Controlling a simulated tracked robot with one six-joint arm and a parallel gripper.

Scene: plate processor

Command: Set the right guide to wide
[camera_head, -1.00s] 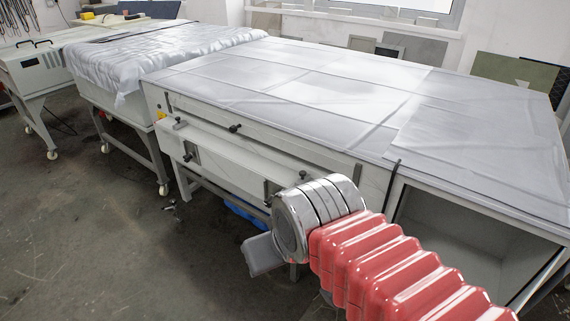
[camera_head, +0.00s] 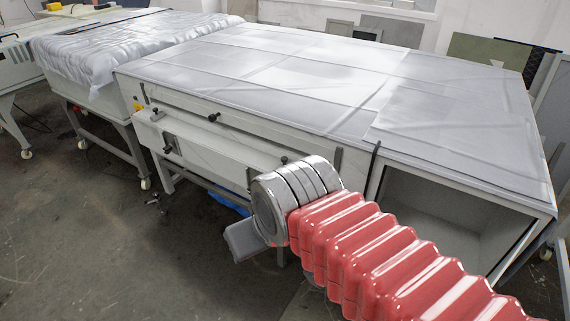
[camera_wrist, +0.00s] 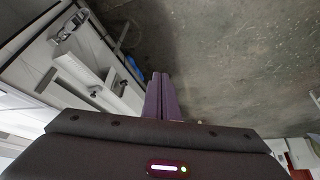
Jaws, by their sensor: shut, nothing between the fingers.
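The plate processor is the long white machine with a grey sheet-covered top (camera_head: 290,75). Along its front runs a white ledge (camera_head: 205,155) with several small black knobs, one near the middle (camera_head: 214,117) and one close to my arm (camera_head: 284,160). I cannot tell which part is the right guide or how it is set. My gripper (camera_wrist: 160,92) is shut and empty in the wrist view, pointing over the floor beside the ledge (camera_wrist: 85,80). In the head view my gripper is mostly hidden behind my arm.
An open compartment (camera_head: 440,225) is at the machine's right end. A cloth-covered table (camera_head: 120,45) stands at the left. Bare concrete floor (camera_head: 80,235) lies in front. A blue item (camera_head: 228,203) is under the machine.

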